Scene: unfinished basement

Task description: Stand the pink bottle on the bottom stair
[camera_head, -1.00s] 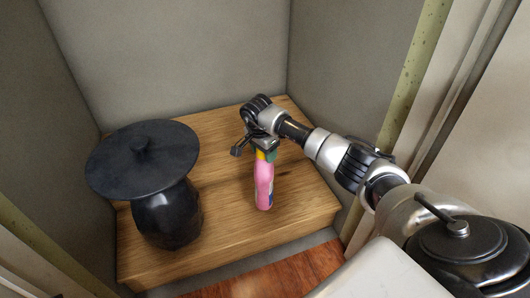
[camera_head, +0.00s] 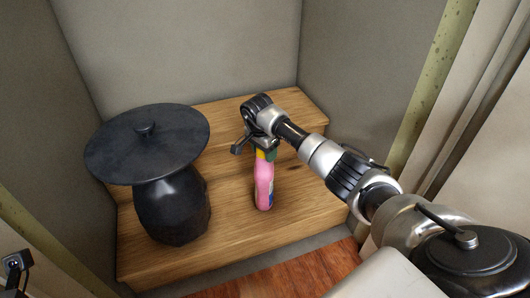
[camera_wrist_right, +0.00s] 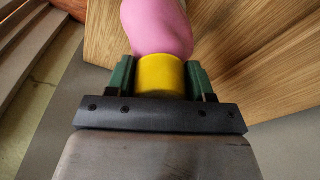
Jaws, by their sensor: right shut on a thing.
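My right gripper (camera_head: 264,152) is shut on the yellow neck of the pink bottle (camera_head: 263,190). The bottle hangs roughly upright below the gripper, over the wooden bottom stair (camera_head: 315,205). I cannot tell whether its base touches the wood. In the right wrist view the green fingers (camera_wrist_right: 160,78) close on both sides of the yellow neck, with the pink body (camera_wrist_right: 157,25) beyond and wood behind it. A dark part of what seems to be my left gripper (camera_head: 17,262) shows at the lower left edge; its jaws are unclear.
A large black vase with a wide, flat top (camera_head: 172,208) stands on the left of the bottom stair. A higher wooden step (camera_head: 305,105) lies behind. Grey walls (camera_head: 190,50) enclose the stairs. Bare wood lies right of the bottle.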

